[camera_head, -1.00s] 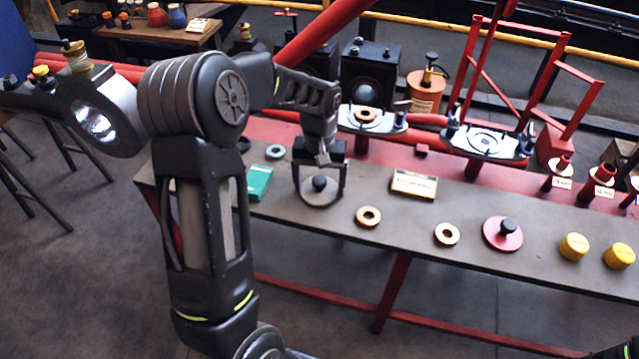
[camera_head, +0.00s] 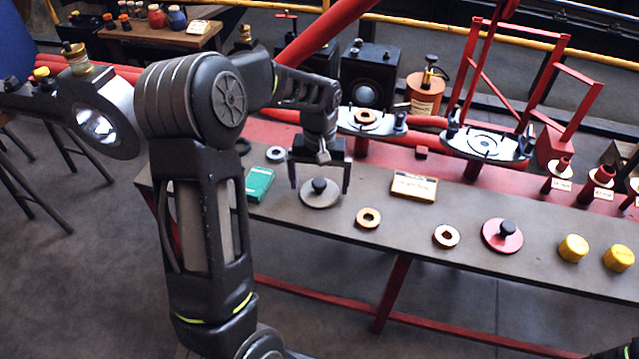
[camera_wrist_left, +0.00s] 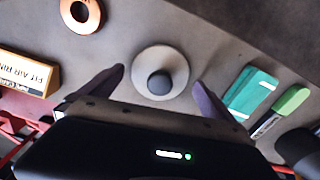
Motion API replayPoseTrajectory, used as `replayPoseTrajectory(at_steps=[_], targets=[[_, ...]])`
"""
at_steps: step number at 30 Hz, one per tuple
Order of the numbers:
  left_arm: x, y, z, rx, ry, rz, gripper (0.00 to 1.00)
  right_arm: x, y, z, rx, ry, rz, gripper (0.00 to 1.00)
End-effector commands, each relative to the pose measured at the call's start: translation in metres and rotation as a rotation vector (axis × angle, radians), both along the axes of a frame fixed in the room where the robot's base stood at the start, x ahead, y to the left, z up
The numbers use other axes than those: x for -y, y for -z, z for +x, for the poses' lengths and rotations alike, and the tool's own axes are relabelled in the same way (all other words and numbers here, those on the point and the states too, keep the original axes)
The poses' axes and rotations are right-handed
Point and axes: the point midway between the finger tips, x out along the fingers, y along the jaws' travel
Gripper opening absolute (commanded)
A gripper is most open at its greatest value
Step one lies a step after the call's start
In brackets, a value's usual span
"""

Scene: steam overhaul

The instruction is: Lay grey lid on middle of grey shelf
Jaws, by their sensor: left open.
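The grey lid (camera_head: 322,199), a flat disc with a dark knob, lies flat on the left part of the grey shelf (camera_head: 375,235). In the left wrist view the lid (camera_wrist_left: 160,58) is between the two finger ends, with a gap on each side. My left gripper (camera_head: 320,187) is open and empty over the lid, its fingers apart on the lid's left and right.
A green box (camera_head: 259,184) lies just left of the lid. A labelled box (camera_head: 414,186), a copper ring (camera_head: 368,218), another ring (camera_head: 446,236), a red lid (camera_head: 502,236) and yellow caps (camera_head: 574,248) lie to the right.

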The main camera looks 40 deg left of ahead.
Motion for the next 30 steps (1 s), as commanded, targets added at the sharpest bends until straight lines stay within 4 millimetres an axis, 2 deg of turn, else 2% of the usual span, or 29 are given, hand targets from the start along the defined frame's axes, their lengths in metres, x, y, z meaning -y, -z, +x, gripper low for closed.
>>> replayPoseTrajectory(at_steps=[9, 15, 20, 30], targets=[[0.0, -0.066, 0.001, 0.004, 0.0, 0.001, 1.0, 0.0, -0.015, 0.0, 0.0, -0.001, 0.0, 0.0], [0.0, -0.099, 0.001, 0.003, 0.0, 0.001, 1.0, 0.0, -0.021, 0.0, 0.001, -0.002, 0.0, 0.0], [0.0, -0.109, 0.0, 0.002, 0.0, 0.0, 1.0, 0.0, -0.022, 0.0, 0.001, -0.002, 0.0, 0.0], [0.0, -0.109, 0.0, 0.001, 0.0, 0.0, 1.0, 0.0, -0.022, 0.0, 0.001, -0.002, 0.0, 0.0]])
